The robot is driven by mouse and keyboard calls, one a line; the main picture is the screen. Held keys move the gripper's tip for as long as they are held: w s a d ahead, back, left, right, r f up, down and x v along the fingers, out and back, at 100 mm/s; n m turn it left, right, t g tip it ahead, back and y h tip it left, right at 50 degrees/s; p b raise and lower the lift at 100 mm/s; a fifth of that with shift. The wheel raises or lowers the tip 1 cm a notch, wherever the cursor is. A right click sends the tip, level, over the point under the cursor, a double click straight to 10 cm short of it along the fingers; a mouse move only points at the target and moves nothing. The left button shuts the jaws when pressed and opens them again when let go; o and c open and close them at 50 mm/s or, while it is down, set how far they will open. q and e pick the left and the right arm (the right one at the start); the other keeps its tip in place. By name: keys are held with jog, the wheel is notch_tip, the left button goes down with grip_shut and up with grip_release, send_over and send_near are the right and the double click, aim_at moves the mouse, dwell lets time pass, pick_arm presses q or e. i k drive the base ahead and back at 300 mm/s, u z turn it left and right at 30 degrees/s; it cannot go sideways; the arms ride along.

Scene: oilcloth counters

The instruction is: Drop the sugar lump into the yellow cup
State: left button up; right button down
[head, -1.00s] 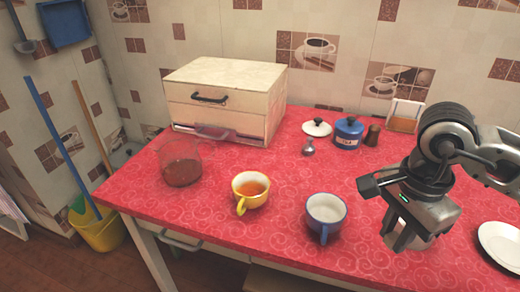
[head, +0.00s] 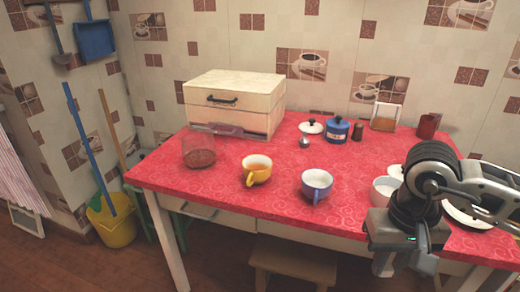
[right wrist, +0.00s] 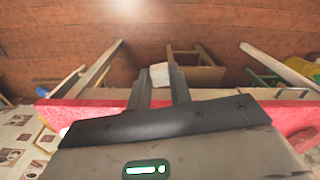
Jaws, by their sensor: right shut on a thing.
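The yellow cup (head: 257,169) stands upright on the red counter, left of the blue cup, with amber liquid in it and its handle toward the front. My right gripper (head: 384,266) is at the right, near the counter's front edge, well away from the yellow cup. In the right wrist view my right gripper (right wrist: 160,88) is shut on a small whitish sugar lump (right wrist: 160,75) at its fingertips. The lump is hidden or too small to make out in the head view. My left gripper is not in view.
A blue cup (head: 316,187) stands right of the yellow cup. A white bowl (head: 383,192) is near my right arm. A stool (head: 296,262) is below the counter.

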aim_at(258, 179)
jog(key=u, duration=0.85)
jog(key=i, duration=1.15)
jog(key=z, duration=0.25)
